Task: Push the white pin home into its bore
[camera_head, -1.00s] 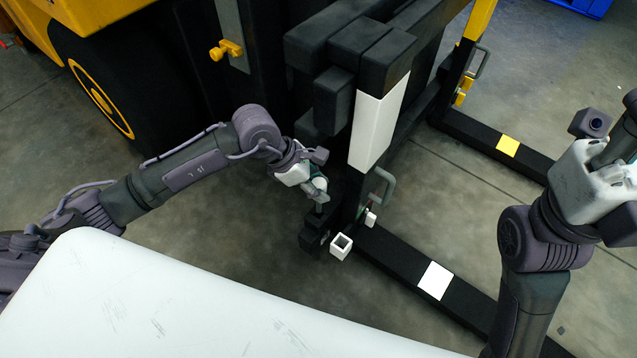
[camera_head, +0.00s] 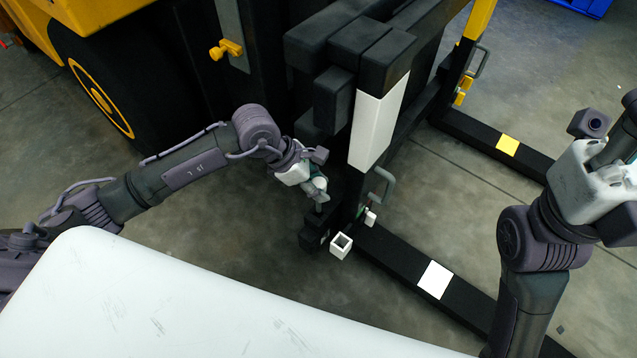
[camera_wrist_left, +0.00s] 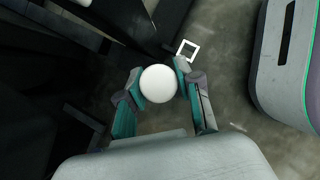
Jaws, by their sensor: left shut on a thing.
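The white pin shows its round white head (camera_wrist_left: 158,84) in the left wrist view, between the two fingers of my left gripper (camera_wrist_left: 158,71). In the head view the pin (camera_head: 320,183) is small and partly hidden by the fingers of my left gripper (camera_head: 317,191). The gripper is shut on it. Below the fingers a dark shaft runs down to a black block at the foot of the black frame (camera_head: 314,236). The bore's mouth and the pin's depth cannot be made out. My right gripper is at the right edge, its fingers not clearly seen.
A hollow white square piece (camera_head: 341,246) sits just right of the black block. A grey handle (camera_head: 381,186) stands behind it on the frame. A black floor beam with a white patch (camera_head: 435,280) runs to the lower right. A large yellow-rimmed wheel (camera_head: 100,98) is at the left.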

